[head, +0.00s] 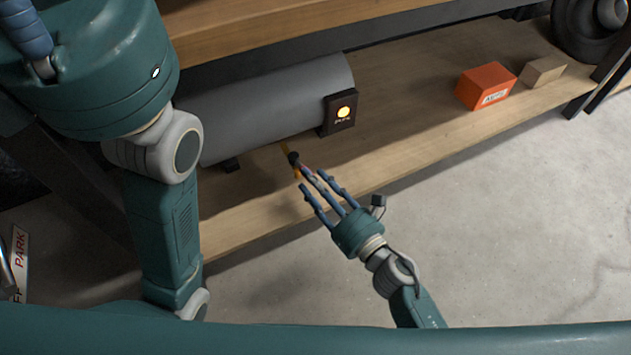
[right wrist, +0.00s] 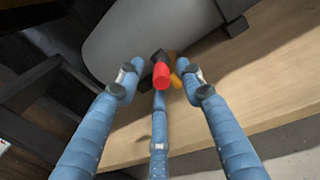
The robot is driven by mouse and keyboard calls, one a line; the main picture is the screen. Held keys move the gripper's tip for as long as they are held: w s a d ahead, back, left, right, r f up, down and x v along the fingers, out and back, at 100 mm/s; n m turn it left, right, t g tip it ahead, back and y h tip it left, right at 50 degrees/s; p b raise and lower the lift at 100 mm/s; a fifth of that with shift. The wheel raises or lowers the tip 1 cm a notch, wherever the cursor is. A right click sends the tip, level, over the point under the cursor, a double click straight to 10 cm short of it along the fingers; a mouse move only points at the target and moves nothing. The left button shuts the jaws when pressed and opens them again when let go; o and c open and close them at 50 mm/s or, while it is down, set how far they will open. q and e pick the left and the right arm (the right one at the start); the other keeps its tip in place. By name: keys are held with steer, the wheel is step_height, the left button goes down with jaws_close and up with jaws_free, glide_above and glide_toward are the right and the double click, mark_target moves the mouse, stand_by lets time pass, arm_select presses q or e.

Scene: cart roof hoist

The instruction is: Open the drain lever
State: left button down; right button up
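The drain lever shows in the right wrist view as a red-tipped handle (right wrist: 161,75) with a black part and yellow fitting behind it, below the grey tank (right wrist: 150,35). In the head view only its yellow and black part (head: 291,156) shows under the tank (head: 260,108); my fingers cover the rest. My right gripper (head: 312,181) reaches up to it from the lower right. In the right wrist view its fingers (right wrist: 160,82) are spread, two beside the red tip with gaps, the third below it. Whether that third finger touches the tip, I cannot tell. My left gripper is out of view.
The tank rests on a wooden shelf (head: 400,135), with a dark panel (head: 339,113) with a lit yellow lamp on its end. An orange box (head: 485,86) and a tan block (head: 543,72) sit farther right. A wooden board (head: 240,30) runs above. Concrete floor in front is clear.

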steer(key=v, duration=1.2)
stand_by(0.4)
